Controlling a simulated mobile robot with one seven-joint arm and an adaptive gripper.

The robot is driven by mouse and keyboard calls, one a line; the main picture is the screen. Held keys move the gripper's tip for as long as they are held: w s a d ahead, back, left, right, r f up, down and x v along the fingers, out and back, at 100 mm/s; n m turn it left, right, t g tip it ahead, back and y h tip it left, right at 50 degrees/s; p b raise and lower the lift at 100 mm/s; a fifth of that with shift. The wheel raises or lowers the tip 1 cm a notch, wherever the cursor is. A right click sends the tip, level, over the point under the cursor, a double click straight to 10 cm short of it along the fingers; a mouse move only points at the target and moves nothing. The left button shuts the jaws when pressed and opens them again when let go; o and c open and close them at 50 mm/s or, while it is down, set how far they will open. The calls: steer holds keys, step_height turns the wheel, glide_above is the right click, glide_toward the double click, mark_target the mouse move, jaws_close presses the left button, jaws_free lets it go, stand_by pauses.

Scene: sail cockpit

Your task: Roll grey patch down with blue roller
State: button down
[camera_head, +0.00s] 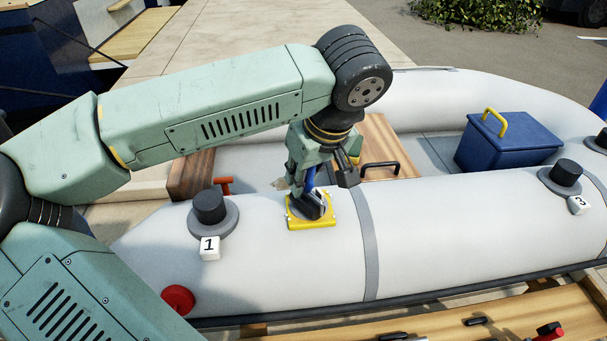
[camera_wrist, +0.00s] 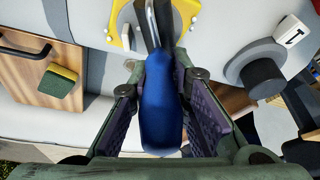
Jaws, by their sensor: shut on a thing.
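My gripper (camera_head: 318,178) is shut on the blue handle of the roller (camera_wrist: 162,112), which lies between its two fingers in the wrist view. The roller's dark metal end points away from the fingers, over a yellow frame (camera_head: 293,222) on the pale grey boat tube. The frame also shows at the top of the wrist view (camera_wrist: 115,22). The roller's end and my gripper cover much of the frame's inside. I cannot make out the grey patch clearly, nor tell whether the roller touches it.
A black-capped valve (camera_head: 210,208) with tag 1 stands left of the frame; another (camera_head: 565,176) with tag 3 is far right. A blue box (camera_head: 508,143) sits inside the boat. A yellow-green sponge (camera_wrist: 58,80) is on the wooden seat.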

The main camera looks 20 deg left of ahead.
steer(key=shift+w+a, duration=0.15)
steer(key=shift+w+a, duration=0.7)
steer(key=shift+s+d, duration=0.1)
stand_by(0.4)
steer(key=shift+s+d, duration=0.75)
steer(key=shift+w+a, duration=0.1)
steer(key=shift+w, duration=0.05)
stand_by(0.3)
steer(key=shift+w+a+b, duration=0.3)
steer(key=shift+a, duration=0.05)
